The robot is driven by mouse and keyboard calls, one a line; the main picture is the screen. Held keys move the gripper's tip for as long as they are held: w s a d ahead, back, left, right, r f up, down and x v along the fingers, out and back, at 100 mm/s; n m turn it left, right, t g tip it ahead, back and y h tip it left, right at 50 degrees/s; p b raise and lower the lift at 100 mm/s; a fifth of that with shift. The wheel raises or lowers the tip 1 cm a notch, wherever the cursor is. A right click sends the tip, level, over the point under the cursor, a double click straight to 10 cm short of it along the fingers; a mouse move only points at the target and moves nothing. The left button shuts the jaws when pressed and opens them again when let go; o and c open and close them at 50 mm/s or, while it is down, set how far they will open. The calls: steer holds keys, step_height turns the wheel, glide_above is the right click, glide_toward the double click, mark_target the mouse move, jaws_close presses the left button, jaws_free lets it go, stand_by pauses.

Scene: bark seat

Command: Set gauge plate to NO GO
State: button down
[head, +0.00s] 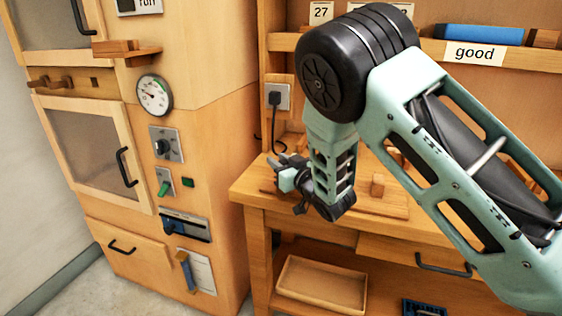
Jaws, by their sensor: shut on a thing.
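My gripper (284,178) is at the left end of the wooden workbench (252,190), low over its top. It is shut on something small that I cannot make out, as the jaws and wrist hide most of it. I cannot pick out a gauge plate for certain, and no NO GO marking is readable. A wooden board (385,206) lies on the bench to the right of my gripper. A small upright wooden block (377,185) stands on it. My arm covers part of the bench and board.
A wooden cabinet left of the bench carries a round dial (154,95), a switch plate (166,144), a green lever (163,187) and a blue-handled slider (185,226). A shelf behind holds a blue bar (479,34) above a "good" label (474,54). A wooden tray (322,285) sits below the bench.

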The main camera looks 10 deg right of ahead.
steer(key=c, duration=1.1)
jaws_free()
steer(key=shift+s+a, duration=0.15)
steer(key=shift+s, duration=0.1)
steer(key=shift+c, duration=0.2)
steer(key=p+v, duration=0.3)
steer(key=v, duration=1.4)
steer(key=shift+s, duration=0.2)
